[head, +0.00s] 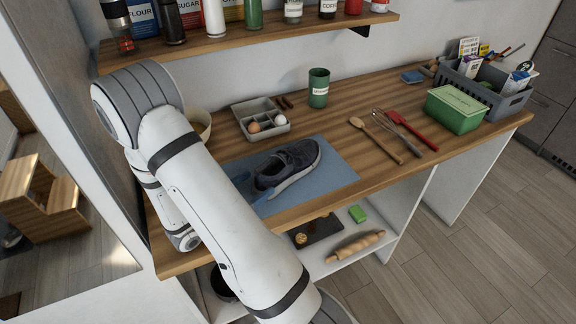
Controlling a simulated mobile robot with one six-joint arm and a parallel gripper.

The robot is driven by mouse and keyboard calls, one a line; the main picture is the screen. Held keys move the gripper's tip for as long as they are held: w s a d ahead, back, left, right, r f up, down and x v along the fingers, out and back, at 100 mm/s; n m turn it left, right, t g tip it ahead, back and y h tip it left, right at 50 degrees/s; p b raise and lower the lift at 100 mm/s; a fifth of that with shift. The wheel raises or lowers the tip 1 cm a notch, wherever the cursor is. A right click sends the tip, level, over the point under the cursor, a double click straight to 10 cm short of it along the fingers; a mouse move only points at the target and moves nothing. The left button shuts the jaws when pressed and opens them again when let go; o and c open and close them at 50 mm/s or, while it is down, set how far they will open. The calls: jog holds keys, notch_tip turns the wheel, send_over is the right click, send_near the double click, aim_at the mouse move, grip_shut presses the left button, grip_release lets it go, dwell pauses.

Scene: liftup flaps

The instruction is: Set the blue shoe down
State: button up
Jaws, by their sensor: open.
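The jaws are open. Whether a finger still touches the shoe cannot be told.
Behind the mat stand a grey divided tray (247,110) with eggs and a green cup (318,88). Right of it lie a wooden spoon (383,143), a whisk and a red utensil. A green box (455,110) and a grey crate (508,105) stand farther right. A shelf (250,38) hangs above.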

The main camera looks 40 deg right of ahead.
aim_at(269, 175)
jog(key=d, duration=0.2)
jog(key=d+p, duration=0.1)
jog(key=d, duration=0.2)
jog(key=shift+w+d, duration=0.2)
jog(key=shift+d, duration=0.15)
jog(key=shift+c, duration=0.3)
jog(key=c, duration=1.2)
jog(key=shift+c, duration=0.2)
jog(key=shift+r, duration=0.1)
notch_tip(269, 175, up, 10)
